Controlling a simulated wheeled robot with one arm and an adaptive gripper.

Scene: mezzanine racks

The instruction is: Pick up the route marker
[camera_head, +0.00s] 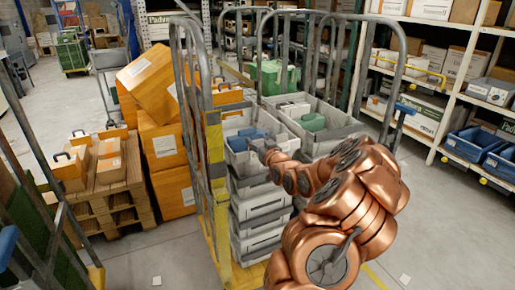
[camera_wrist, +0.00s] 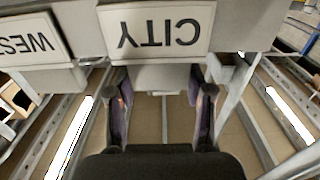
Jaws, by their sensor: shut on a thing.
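The wrist view shows a pale plate lettered CITY (camera_wrist: 158,30), upside down, which I take to be the route marker. A grey block (camera_wrist: 160,78) below its lettered face lies between the two fingers of my gripper (camera_wrist: 161,105), and the gripper is shut on it. A second plate, lettered WEST (camera_wrist: 28,40), is beside it at the left, outside the fingers. In the head view my arm reaches to the stacked grey totes in the roll cage. My fingertips and the marker cannot be made out there.
The roll cage's metal posts (camera_head: 213,140) stand close to my arm. Orange boxes (camera_head: 162,145) and a pallet (camera_head: 115,190) are at the left. Shelving with blue bins (camera_head: 475,145) stands at the right. Open floor lies at the lower right.

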